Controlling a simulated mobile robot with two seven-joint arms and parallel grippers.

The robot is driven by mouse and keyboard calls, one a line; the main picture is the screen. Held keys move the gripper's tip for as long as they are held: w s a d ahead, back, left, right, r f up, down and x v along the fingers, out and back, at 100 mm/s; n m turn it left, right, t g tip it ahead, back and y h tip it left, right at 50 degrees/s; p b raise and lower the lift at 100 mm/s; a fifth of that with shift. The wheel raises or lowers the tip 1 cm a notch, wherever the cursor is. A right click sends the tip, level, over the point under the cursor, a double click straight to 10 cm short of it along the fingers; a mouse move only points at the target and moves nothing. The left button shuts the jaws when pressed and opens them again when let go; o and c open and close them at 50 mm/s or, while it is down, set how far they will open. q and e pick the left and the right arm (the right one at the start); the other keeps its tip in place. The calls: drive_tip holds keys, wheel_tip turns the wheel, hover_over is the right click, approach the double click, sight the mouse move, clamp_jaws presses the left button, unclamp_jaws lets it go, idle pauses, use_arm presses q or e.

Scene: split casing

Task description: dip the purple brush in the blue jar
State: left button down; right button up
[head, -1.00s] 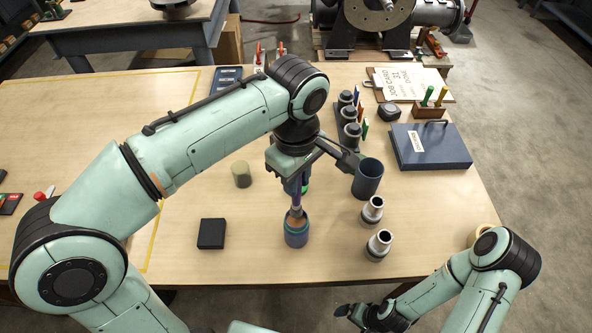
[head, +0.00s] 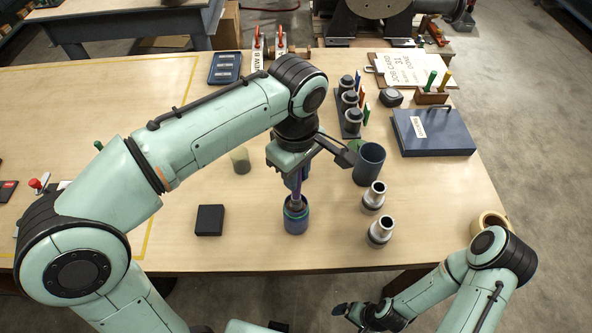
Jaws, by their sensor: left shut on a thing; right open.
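The purple brush (head: 297,194) hangs upright, bristles down, from my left gripper (head: 296,177). The gripper is shut on the upper handle, and its own body partly hides that grip. The blue jar (head: 296,222) stands on the table directly below. The brush's lower end is at the jar's mouth and appears to be inside the rim; how deep I cannot tell. My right gripper (head: 364,316) is open and empty, low at the front beyond the table edge.
A larger dark blue cup (head: 369,165) and two metal fittings (head: 380,231) stand close to the right of the jar. The front-left tabletop is mostly clear.

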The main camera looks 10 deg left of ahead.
use_arm(q)
drive_tip(key=shift+f, duration=0.45)
use_arm(e)
drive_tip(key=shift+s+f, duration=0.25)
drive_tip(key=shift+f, duration=0.1)
use_arm(q)
drive_tip(key=shift+f, duration=0.1)
idle(1.0)
drive_tip(key=shift+r+p, duration=0.45)
drive_tip(key=shift+r, duration=0.65)
drive_tip(key=shift+r+p, duration=0.85)
drive_tip(key=shift+r, duration=0.5)
drive_tip(key=shift+w+r, duration=0.15)
drive_tip(key=shift+r, duration=0.95)
use_arm(e)
drive_tip(key=w+r, duration=0.4)
drive_tip(key=shift+w+r+t, duration=0.2)
drive_tip(key=shift+w+t, duration=0.1)
